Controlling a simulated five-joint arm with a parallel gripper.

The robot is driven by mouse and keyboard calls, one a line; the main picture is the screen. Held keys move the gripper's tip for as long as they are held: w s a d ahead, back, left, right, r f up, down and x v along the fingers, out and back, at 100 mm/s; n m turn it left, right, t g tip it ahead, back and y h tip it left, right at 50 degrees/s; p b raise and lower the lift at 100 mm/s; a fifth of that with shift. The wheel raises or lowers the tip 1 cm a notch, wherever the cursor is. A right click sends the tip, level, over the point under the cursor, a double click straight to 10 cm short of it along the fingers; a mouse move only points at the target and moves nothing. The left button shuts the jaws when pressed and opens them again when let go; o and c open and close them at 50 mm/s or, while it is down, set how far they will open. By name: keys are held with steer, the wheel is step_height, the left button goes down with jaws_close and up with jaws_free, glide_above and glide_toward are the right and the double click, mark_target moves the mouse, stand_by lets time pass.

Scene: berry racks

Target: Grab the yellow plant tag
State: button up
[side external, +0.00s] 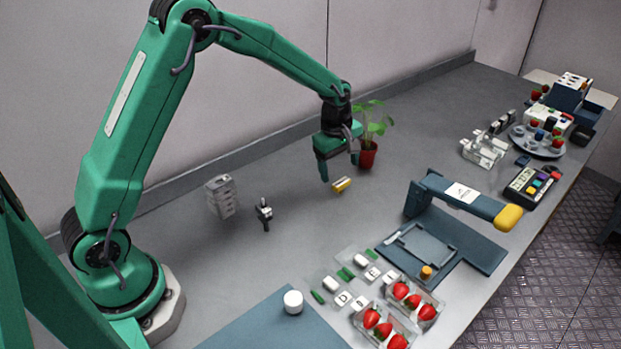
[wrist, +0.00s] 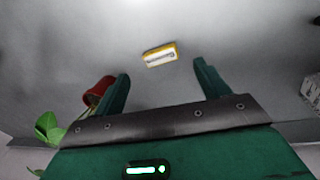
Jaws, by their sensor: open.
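The yellow plant tag (side external: 341,184) lies on the grey bench, near the potted plant. It is a small yellow piece with a white face, and it also shows in the wrist view (wrist: 160,55), ahead of and roughly between my fingertips. My gripper (side external: 338,176) is green and hangs above the bench with its fingers pointing down, close beside the tag. In the wrist view my gripper (wrist: 160,85) has its two fingers wide apart with nothing between them. The tag appears apart from both fingers.
A red pot (side external: 368,155) with a green plant stands just right of my gripper. A small black device (side external: 264,213) and a grey stacked block (side external: 221,197) stand to the left. A blue scanner-like stand (side external: 460,197) is to the right. Berry trays (side external: 412,300) are in front. Bench around the tag is clear.

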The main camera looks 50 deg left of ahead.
mark_target(340, 182)
steer(key=shift+w+d+f, duration=0.1)
steer(key=shift+w+f, duration=0.05)
steer(key=shift+f, duration=1.05)
steer(key=shift+w+f, duration=0.1)
steer(key=shift+f, duration=1.05)
steer(key=c, duration=1)
steer(key=shift+c, duration=0.2)
